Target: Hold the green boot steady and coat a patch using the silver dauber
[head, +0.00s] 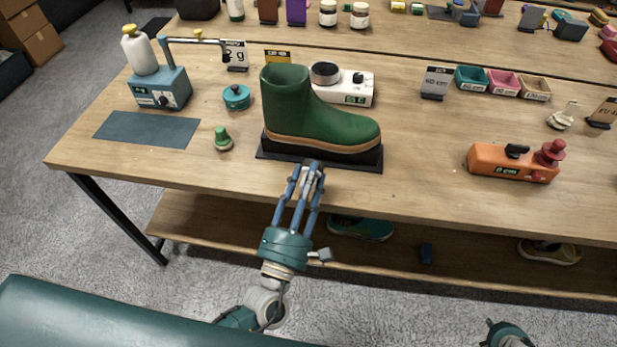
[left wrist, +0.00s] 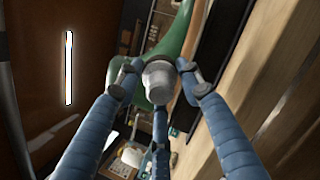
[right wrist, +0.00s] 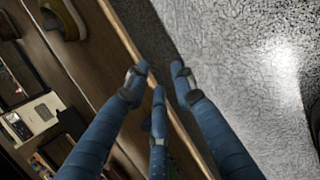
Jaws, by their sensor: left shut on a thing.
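The green boot (head: 310,112) stands upright on a black base (head: 270,154) near the table's front edge, toe to the right. My left gripper (head: 311,170) is in front of the boot, low by the base. It is shut on a pale grey cylindrical thing that looks like the silver dauber (left wrist: 158,80). In the left wrist view the dauber overlaps the green boot (left wrist: 180,35); whether they touch cannot be told. My right gripper (right wrist: 160,75) has its fingers apart and nothing between them, over the floor by the table edge. Only its arm's wrist part shows in the head view.
A green-topped dauber (head: 222,139), a teal round tin (head: 237,97) and a blue-grey mat (head: 148,129) lie left of the boot. A white device (head: 355,88) stands close behind it. An orange device (head: 510,164) stands at right. Shoes (head: 360,228) sit on the lower shelf.

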